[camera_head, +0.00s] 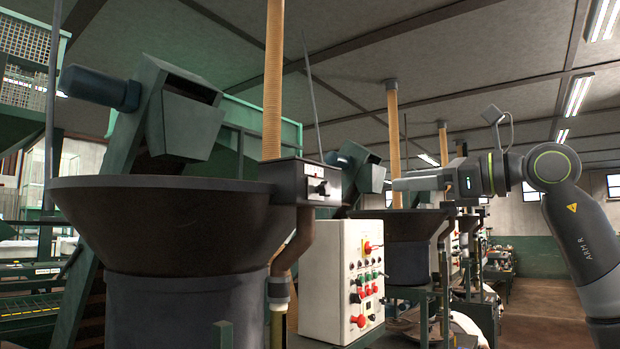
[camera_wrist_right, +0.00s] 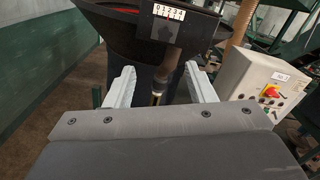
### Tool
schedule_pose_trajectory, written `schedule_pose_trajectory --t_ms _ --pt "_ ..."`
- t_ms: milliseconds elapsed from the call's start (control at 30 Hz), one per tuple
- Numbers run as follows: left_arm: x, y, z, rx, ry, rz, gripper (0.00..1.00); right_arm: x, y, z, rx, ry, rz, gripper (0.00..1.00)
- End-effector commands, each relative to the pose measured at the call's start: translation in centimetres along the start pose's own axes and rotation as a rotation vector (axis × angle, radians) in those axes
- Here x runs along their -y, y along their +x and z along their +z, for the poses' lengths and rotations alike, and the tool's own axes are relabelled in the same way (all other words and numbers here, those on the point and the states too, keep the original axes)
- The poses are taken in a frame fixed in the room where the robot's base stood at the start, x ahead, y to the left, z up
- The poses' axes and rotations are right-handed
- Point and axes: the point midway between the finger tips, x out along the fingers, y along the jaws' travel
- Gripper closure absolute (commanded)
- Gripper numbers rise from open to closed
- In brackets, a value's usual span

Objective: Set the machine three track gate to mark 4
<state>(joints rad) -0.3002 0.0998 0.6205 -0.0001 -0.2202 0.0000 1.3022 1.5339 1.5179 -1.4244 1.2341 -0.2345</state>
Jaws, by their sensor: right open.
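The track gate is a dark box (camera_head: 302,183) on the right side of the large dark bowl, with a pale plate and small handle (camera_head: 318,187) on its right face. In the right wrist view the gate box (camera_wrist_right: 172,33) carries a white scale (camera_wrist_right: 168,13) numbered 0 to 4 with red marks. I cannot tell which mark the handle stands at. My right gripper (camera_head: 396,184) is open and empty, right of the gate and apart from it. In the right wrist view its two pale fingers (camera_wrist_right: 161,86) are spread below the box. My left gripper is not in view.
The dark bowl (camera_head: 165,215) fills the left. A brown pipe (camera_head: 292,247) drops below the gate. A white control box (camera_head: 342,280) with coloured buttons and a red knob stands below right. Another bowl machine (camera_head: 408,245) is behind. Floor at the far right (camera_head: 545,310) is clear.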

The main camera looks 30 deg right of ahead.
Motion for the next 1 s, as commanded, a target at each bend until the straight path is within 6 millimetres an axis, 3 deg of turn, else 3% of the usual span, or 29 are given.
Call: schedule_pose_trajectory --t_ms 167,367,800,1000 --pt "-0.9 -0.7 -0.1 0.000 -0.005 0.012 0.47 0.0 0.7 0.5 -0.005 -0.015 -0.009 0.50" --pt "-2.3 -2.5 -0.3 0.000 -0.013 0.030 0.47 0.1 4.4 0.7 -0.003 -0.011 -0.005 0.50" --pt "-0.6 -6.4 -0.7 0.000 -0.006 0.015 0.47 0.2 13.1 0.7 -0.002 -0.009 -0.004 0.50" --pt "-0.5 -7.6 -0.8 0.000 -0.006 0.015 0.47 0.2 15.8 0.5 -0.003 -0.010 -0.006 0.50"
